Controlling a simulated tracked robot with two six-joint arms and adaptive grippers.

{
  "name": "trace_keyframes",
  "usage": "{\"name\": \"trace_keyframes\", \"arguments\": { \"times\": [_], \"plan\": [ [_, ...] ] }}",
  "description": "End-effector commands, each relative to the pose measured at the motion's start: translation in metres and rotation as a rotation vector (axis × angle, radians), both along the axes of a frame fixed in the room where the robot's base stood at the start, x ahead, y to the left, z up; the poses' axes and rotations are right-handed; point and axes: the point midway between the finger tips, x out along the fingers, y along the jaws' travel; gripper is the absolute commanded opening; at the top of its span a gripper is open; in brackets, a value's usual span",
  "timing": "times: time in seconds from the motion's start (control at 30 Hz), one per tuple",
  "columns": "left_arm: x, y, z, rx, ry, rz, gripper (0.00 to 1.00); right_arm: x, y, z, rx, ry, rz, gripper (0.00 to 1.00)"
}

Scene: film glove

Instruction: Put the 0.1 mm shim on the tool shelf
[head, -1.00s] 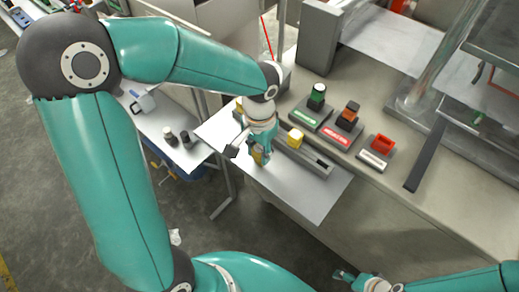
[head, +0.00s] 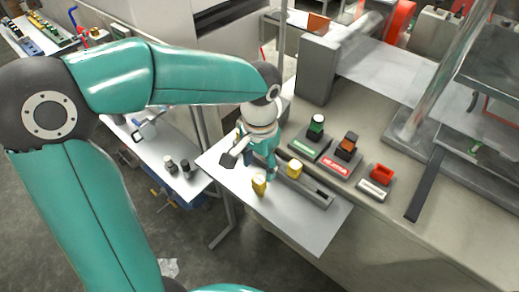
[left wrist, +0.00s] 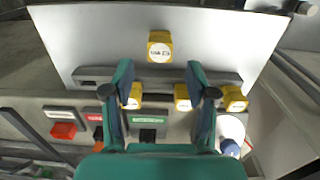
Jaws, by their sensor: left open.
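A yellow block with a small label stands on the bare front part of the pale metal shelf (head: 315,228), taken as the tool shelf. This block (head: 259,185), taken as the shim, also shows in the left wrist view (left wrist: 160,47); its label is too small to read surely. My left gripper (head: 260,168) is open and empty, just behind the block and apart from it. In the left wrist view its two fingers (left wrist: 160,74) are spread, with the block beyond their tips. My right gripper is out of view.
Along the shelf's back runs a slotted grey rail (head: 313,190). Several more yellow blocks stand by it, one (head: 295,168) right of my gripper. Behind are stands with green (head: 316,126), orange (head: 348,143) and red (head: 382,174) pieces. A side table (head: 165,145) stands left.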

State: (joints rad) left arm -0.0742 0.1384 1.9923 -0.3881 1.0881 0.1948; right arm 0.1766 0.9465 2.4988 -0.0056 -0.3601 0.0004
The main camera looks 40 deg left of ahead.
Motion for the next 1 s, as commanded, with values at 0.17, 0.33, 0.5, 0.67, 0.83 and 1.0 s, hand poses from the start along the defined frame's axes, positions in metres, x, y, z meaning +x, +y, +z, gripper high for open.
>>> {"name": "trace_keyframes", "arguments": {
  "times": [0.17,0.33,0.5,0.67,0.83,1.0],
  "plan": [
    [0.001,0.0,0.033,0.001,-0.003,-0.002,0.57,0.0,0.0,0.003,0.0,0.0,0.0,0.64],
    [0.001,0.0,0.047,0.0,-0.001,-0.001,0.57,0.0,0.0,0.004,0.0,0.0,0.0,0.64],
    [0.001,0.0,0.05,0.0,0.001,-0.001,0.57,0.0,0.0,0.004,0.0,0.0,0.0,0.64],
    [0.001,0.0,0.05,0.0,0.001,-0.001,0.57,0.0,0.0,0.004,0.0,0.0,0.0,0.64],
    [0.001,0.0,0.05,0.0,0.001,-0.001,0.57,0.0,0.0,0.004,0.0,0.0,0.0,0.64],
    [0.001,0.0,0.05,0.0,0.001,-0.001,0.57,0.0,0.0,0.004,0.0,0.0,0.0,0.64]
  ]
}}
